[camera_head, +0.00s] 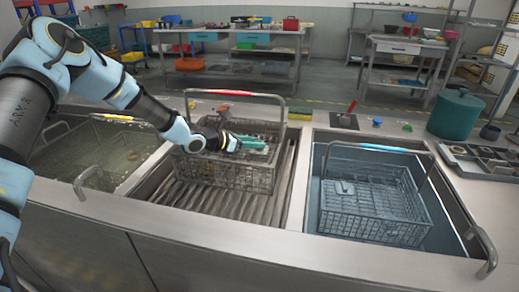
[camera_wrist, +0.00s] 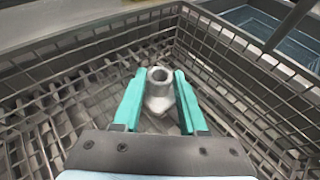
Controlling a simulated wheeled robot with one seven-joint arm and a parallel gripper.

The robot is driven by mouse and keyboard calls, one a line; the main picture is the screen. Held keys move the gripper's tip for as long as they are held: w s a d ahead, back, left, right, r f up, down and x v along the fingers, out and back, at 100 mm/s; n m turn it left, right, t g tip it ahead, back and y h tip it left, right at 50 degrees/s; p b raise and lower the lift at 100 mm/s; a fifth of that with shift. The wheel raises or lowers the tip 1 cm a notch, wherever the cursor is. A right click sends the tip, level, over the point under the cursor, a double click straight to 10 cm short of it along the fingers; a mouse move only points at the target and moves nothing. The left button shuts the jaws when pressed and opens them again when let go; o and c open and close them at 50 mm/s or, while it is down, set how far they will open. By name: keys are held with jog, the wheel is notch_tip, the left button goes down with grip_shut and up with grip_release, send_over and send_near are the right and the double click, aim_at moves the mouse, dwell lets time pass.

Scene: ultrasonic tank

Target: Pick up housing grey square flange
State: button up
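The grey housing (camera_wrist: 158,92) shows in the wrist view, with a round open neck on top and a wider flange below. It is in a wire basket (camera_wrist: 232,55). My gripper (camera_wrist: 161,78) has teal fingers, one on each side of the housing, with a small gap visible on both sides, so it looks open. I cannot tell how far the fingertips are above the flange. In the head view my gripper (camera_head: 253,143) reaches into the middle basket (camera_head: 228,177), which has a red-grip handle. The housing is not discernible there.
The middle basket's handle (camera_head: 236,93) arches behind my gripper. A second basket (camera_head: 372,215) sits in the right tank under a blue-grip handle. The left tank (camera_head: 85,155) holds cloudy liquid. A green container (camera_head: 456,114) and a parts tray (camera_head: 484,160) stand at right.

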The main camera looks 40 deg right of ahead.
grip_shut()
jog(key=shift+r, duration=0.1)
dwell(0.3)
